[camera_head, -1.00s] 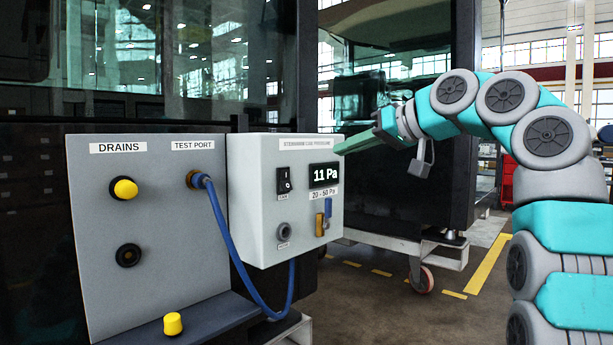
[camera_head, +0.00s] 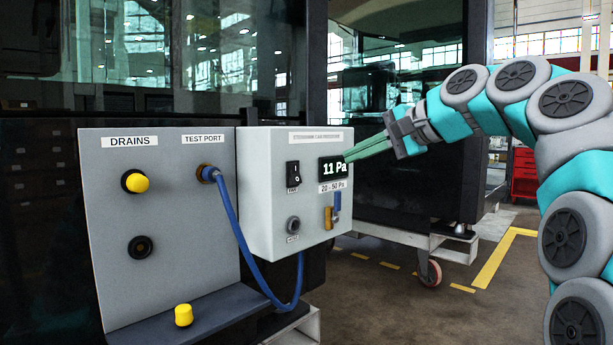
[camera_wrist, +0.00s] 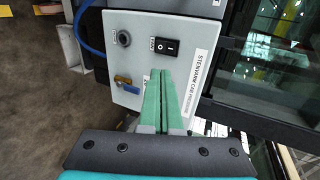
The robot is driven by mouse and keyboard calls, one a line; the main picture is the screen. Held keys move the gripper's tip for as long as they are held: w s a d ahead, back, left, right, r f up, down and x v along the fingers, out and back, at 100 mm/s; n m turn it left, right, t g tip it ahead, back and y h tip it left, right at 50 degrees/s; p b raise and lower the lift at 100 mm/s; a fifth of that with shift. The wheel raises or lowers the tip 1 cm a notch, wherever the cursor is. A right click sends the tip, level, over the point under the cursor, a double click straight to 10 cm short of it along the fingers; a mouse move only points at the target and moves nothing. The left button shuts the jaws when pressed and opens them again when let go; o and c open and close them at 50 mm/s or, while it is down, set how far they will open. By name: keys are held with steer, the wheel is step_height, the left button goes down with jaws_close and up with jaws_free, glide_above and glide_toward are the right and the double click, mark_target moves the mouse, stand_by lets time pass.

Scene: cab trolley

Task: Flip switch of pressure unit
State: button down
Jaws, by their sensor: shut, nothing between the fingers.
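The pressure unit (camera_head: 262,215) is a light grey box mounted beside the drains panel. Its black rocker switch (camera_head: 294,174) is on the front face, left of the display (camera_head: 333,169), which reads 11 Pa. In the wrist view the switch (camera_wrist: 166,46) lies just beyond the fingertips. My gripper (camera_head: 347,157) has long green fingers, shut and empty. In the head view its tips are at the display's right edge; whether they touch the unit I cannot tell. In the wrist view my gripper (camera_wrist: 161,72) covers the display.
A blue hose (camera_head: 232,220) runs from the test port to below the unit. A brass valve with a blue lever (camera_head: 333,212) and a round port (camera_head: 293,225) sit low on the unit.

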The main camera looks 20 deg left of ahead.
mark_target(297, 180)
steer(key=x, duration=1.4)
steer(key=shift+f+b, duration=0.15)
steer(key=shift+b, duration=0.3)
